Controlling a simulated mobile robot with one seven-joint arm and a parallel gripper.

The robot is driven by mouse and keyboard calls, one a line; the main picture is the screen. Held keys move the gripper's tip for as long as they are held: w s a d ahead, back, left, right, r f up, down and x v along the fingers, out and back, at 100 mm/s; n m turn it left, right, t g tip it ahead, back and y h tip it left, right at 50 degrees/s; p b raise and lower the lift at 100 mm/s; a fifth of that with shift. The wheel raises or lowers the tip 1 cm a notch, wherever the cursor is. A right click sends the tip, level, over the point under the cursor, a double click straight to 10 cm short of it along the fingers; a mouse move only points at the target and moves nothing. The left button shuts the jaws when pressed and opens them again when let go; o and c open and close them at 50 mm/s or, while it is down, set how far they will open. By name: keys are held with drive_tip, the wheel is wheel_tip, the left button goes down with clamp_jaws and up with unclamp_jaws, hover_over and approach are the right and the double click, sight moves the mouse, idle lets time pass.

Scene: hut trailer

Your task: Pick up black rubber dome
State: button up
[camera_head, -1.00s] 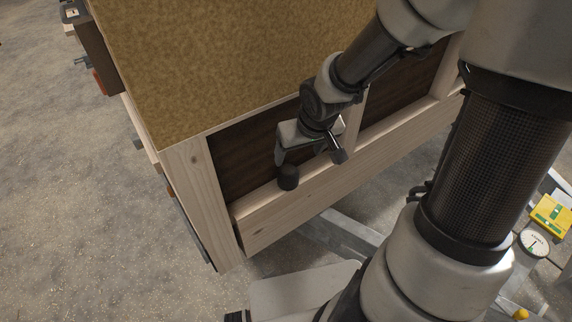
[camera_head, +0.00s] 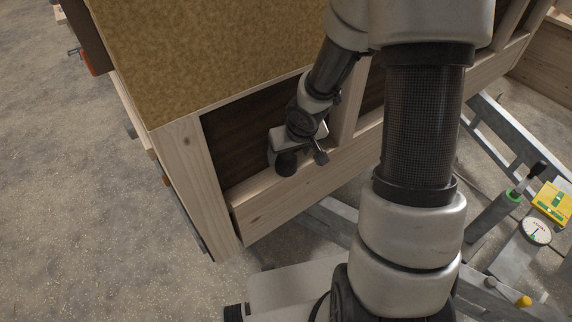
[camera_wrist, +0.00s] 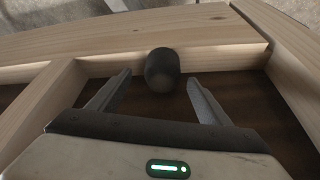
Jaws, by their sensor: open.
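The black rubber dome (camera_wrist: 162,70) is a dark, rounded stub in the wrist view, at the inner edge of a pale wooden rail (camera_wrist: 120,42). In the head view the dome (camera_head: 286,164) shows as a dark shape at the rail's top edge, close against my gripper (camera_head: 296,156). In the wrist view my gripper (camera_wrist: 159,92) is open, with one grey finger on each side of the dome's near end. The dome lies mostly beyond the fingertips, with a gap on both sides. Its far side is hidden.
Wooden studs (camera_head: 348,105) and a dark recessed panel (camera_head: 235,150) surround my gripper. A tan board (camera_head: 210,60) lies above them. A yellow device (camera_head: 552,202) and a round dial gauge (camera_head: 536,230) are at the right. The floor at left is mostly open.

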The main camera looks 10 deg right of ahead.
sight(288, 158)
drive_tip(key=x, duration=0.1)
drive_tip(key=b+x, duration=0.2)
drive_tip(key=x, duration=0.1)
drive_tip(key=shift+s+a+f, duration=0.2)
drive_tip(key=shift+s+a, duration=0.05)
drive_tip(key=shift+s, duration=0.1)
drive_tip(key=shift+w+f, duration=0.2)
drive_tip(key=shift+f, duration=0.15)
drive_tip(key=c, duration=1.1)
drive_tip(key=shift+c, duration=0.2)
drive_tip(key=shift+r, duration=0.15)
